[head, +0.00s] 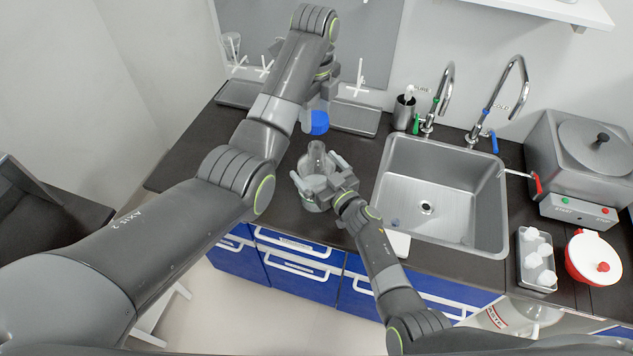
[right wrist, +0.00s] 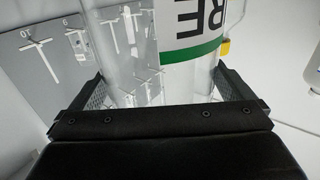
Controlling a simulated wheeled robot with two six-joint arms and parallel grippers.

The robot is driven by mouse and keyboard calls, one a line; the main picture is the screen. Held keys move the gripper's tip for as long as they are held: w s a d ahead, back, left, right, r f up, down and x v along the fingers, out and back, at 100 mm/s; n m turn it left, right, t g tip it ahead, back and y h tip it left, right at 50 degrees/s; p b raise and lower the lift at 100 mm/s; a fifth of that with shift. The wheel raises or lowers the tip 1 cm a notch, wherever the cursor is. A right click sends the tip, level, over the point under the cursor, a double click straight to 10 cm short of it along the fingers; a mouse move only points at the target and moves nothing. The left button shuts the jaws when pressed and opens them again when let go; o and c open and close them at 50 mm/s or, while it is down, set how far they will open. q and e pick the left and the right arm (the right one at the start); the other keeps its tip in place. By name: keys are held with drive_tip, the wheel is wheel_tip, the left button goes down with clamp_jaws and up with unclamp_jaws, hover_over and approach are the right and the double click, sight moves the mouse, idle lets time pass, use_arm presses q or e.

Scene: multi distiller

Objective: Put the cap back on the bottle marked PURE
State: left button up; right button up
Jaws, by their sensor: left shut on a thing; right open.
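The clear glass bottle (head: 317,152) stands upright and uncapped on the dark counter, left of the sink. In the right wrist view, its white label with a green band (right wrist: 190,40) shows the letters "RE"; the rest is cut off. My right gripper (head: 319,172) is open, with its fingers on either side of the bottle's body. It also shows in the right wrist view (right wrist: 160,95). My left gripper (head: 316,111) is shut on the blue cap (head: 319,123) and holds it above the bottle's neck, with a gap between cap and mouth.
A steel sink (head: 445,190) with two taps is right of the bottle. A steel bath (head: 580,150), a grey rack of white-topped tubes (head: 536,262) and a red-and-white pot (head: 594,258) are farther right. Drying racks line the back wall.

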sight(316, 145)
drive_tip(key=shift+w+a, duration=0.15)
drive_tip(key=shift+w, duration=0.05)
drive_tip(key=c, duration=1.1)
use_arm(q)
drive_tip(key=shift+f, duration=2.5)
drive_tip(key=shift+f, duration=0.85)
drive_tip(key=shift+f, duration=0.55)
